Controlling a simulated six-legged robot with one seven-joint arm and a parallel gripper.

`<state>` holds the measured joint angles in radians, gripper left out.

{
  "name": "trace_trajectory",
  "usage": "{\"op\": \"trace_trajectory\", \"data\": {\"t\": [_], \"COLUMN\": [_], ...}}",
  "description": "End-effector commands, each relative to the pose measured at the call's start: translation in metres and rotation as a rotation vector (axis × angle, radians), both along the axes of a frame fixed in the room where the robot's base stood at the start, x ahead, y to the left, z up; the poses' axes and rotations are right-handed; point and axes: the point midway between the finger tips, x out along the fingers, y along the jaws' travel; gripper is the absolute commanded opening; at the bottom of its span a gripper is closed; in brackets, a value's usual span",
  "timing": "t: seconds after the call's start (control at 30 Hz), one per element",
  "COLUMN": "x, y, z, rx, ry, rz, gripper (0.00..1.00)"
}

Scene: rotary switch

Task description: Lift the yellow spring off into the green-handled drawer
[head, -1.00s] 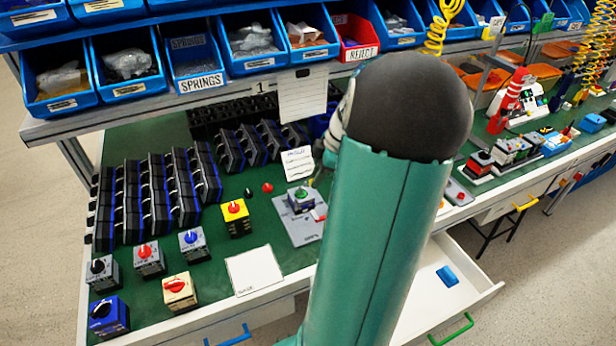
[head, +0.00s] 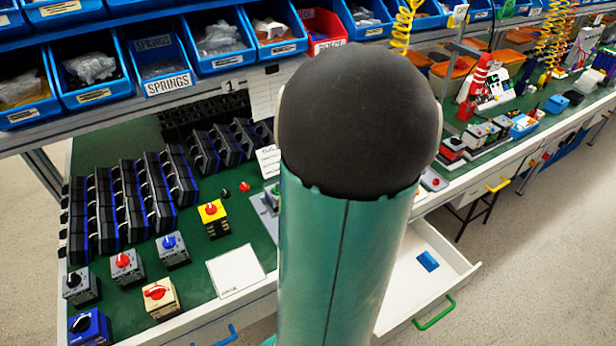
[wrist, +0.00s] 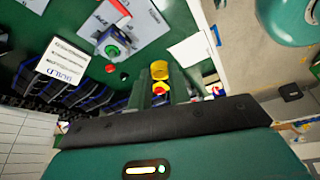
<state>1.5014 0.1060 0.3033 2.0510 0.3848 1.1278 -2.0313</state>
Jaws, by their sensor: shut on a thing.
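A small yellow cylindrical thing, which I take to be the yellow spring (wrist: 160,69), shows at the tips of my gripper (wrist: 162,76) in the wrist view. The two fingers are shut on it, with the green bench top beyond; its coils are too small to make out. The open drawer (head: 460,264) with the green handle (head: 434,313) is at the lower right in the head view. A small blue block (head: 428,260) lies in it. My arm hides my gripper and the spring in the head view.
A yellow switch block (head: 213,218) with a red knob stands on the bench among other switch blocks. A grey plate (wrist: 140,25) bears a green-knobbed switch (wrist: 115,42). A white sheet (head: 236,270) lies near the front edge. Blue bins line the back.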

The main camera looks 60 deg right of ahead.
Motion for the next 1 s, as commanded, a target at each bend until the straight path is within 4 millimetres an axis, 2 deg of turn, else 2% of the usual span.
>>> {"op": "trace_trajectory", "data": {"t": [1.0], "x": [0.000], "y": [0.000], "z": [0.047], "rx": [0.000], "ry": [0.000], "rz": [0.000], "gripper": [0.00]}}
